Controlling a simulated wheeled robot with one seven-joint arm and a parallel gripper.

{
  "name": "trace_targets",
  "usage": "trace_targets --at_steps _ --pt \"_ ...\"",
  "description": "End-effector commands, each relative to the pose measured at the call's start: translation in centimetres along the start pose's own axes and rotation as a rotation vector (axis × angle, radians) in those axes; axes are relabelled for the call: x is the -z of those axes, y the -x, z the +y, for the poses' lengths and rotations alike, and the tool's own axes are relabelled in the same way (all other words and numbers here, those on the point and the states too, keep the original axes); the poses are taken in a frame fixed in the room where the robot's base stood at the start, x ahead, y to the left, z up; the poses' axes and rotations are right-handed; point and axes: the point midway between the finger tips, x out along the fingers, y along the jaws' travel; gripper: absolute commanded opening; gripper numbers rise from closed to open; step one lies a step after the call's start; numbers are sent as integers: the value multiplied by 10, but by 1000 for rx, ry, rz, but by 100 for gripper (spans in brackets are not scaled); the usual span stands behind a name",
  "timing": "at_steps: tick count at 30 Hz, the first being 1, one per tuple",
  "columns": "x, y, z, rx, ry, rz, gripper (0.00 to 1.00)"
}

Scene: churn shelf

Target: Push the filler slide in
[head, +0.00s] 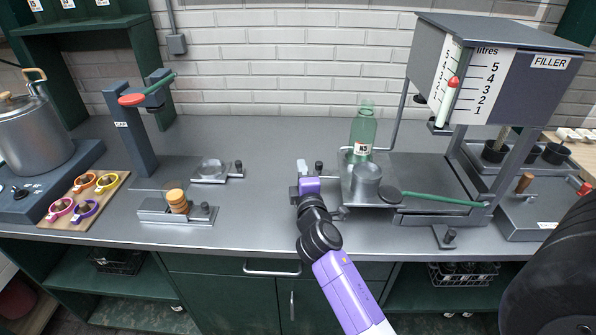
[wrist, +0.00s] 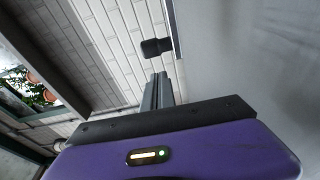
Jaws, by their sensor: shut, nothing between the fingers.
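The filler (head: 475,75) stands at the right of the counter, a grey housing with a litre scale and a red-tipped pointer. Its slide (head: 370,200) sticks out to the left below it. A green bottle (head: 362,135) marked with a label and a metal cup (head: 366,182) stand at the slide. My gripper (head: 303,168) is shut and empty, just left of the slide's outer end, near a small black knob (head: 319,167). The knob also seems to show in the wrist view (wrist: 155,47), close to the grey fingers (wrist: 157,92). Contact cannot be told.
Left are a capper stand (head: 135,135), a low slide with caps (head: 178,203), a ring board (head: 83,198) and a pot (head: 30,140).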

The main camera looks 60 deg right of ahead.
Motion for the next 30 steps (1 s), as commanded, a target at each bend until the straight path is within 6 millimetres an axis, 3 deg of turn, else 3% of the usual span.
trace_targets --at_steps 7,20,23,30 --pt "-21 8 2 -1 -1 0 0" --pt "-25 9 1 -1 -2 1 0" --pt "-36 11 3 2 0 0 0" --pt "-83 20 5 2 -1 -1 0"
